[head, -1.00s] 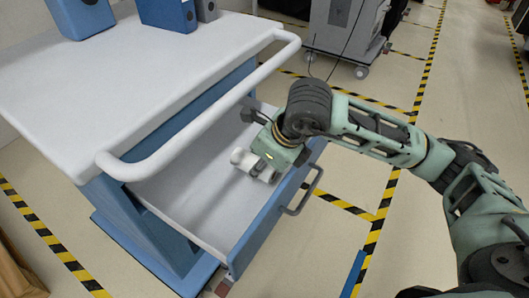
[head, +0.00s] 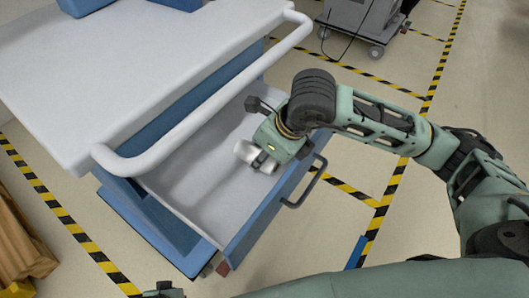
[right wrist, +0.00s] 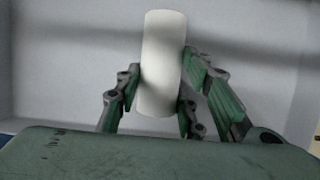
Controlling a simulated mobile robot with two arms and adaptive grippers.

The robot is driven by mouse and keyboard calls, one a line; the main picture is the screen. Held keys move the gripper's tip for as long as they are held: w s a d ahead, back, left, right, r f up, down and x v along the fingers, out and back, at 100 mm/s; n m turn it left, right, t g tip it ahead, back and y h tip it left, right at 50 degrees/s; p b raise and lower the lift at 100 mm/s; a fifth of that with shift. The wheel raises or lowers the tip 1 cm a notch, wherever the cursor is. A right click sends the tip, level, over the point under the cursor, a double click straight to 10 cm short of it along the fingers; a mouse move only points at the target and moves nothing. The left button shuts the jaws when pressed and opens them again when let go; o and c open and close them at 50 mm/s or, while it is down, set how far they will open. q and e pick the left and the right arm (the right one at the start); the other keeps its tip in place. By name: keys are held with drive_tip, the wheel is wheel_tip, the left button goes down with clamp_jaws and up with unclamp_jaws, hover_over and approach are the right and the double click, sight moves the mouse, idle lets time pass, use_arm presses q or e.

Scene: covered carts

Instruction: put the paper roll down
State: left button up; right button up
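The white paper roll (head: 248,152) is inside the open drawer (head: 187,200) of the blue cart, over the grey drawer floor. My right gripper (head: 258,160) reaches down into the drawer from the right and has its fingers around the roll. In the right wrist view the roll (right wrist: 162,65) stands out between the fingers (right wrist: 160,85), which look closed against both its sides. Whether the roll touches the drawer floor is hard to tell. My left gripper's fingers are not in view.
The cart's white top (head: 150,60) and its white push handle (head: 215,100) are beside and above the drawer. The drawer front has a dark handle (head: 305,185) near my right forearm. The drawer floor left of the roll is clear. Wooden pieces (head: 20,240) stand at lower left.

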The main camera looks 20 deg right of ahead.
drive_tip(key=o, duration=0.4)
drive_tip(key=shift+r, duration=0.1)
drive_tip(key=shift+d+r, duration=0.1)
drive_tip(key=shift+r, duration=0.15)
use_arm(q)
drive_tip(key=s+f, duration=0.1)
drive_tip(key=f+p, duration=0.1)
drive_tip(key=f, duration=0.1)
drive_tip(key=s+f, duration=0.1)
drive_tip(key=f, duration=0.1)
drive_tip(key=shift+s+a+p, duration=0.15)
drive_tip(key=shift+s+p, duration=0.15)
drive_tip(key=shift+p, duration=0.05)
use_arm(e)
drive_tip(key=v, duration=1.1)
drive_tip(key=shift+s, duration=0.2)
drive_tip(key=shift+r, duration=0.1)
